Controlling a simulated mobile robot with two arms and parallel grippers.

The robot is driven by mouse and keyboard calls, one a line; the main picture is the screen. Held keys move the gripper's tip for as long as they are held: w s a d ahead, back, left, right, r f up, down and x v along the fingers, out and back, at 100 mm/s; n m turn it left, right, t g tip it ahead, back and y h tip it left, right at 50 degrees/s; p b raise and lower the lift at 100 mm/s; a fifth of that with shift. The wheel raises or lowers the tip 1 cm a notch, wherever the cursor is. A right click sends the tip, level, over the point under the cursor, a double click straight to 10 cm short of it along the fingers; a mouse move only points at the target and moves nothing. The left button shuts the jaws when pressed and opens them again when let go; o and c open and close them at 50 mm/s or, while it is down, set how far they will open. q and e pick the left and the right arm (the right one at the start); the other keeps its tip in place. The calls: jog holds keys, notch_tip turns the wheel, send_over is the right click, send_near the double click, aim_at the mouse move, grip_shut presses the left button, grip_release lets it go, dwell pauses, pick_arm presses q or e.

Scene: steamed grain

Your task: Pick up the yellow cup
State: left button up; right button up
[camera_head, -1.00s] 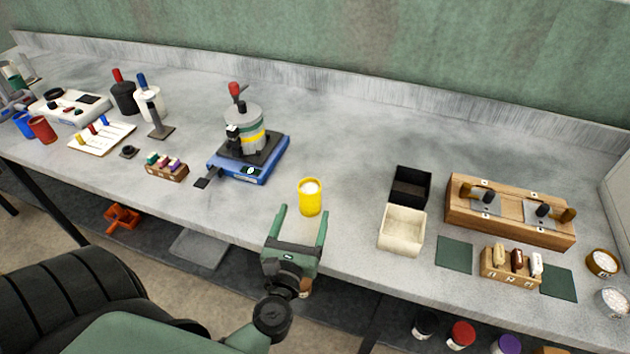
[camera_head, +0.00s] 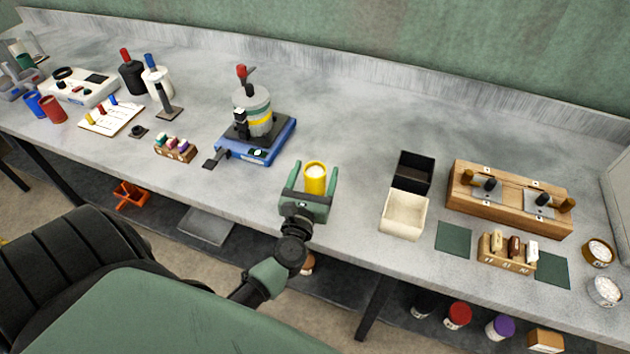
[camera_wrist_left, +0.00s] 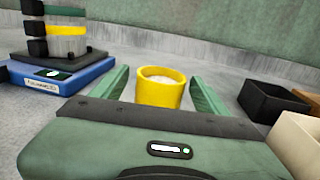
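The yellow cup (camera_head: 315,180) stands upright on the grey bench and holds something white. It also shows in the left wrist view (camera_wrist_left: 160,90), between the two green fingers. My left gripper (camera_head: 315,178) is open around the cup, with one finger on each side. In the left wrist view the gripper (camera_wrist_left: 160,92) shows a gap between the cup and each finger. The lower part of the cup is hidden by the gripper body. My right gripper is not in view.
A blue device (camera_head: 268,150) with a grey vessel (camera_head: 254,112) stands left of the cup. A black box (camera_head: 413,172) and a cream box (camera_head: 404,214) stand to the right. The bench behind the cup is clear.

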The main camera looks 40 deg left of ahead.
pick_arm(q)
grip_shut()
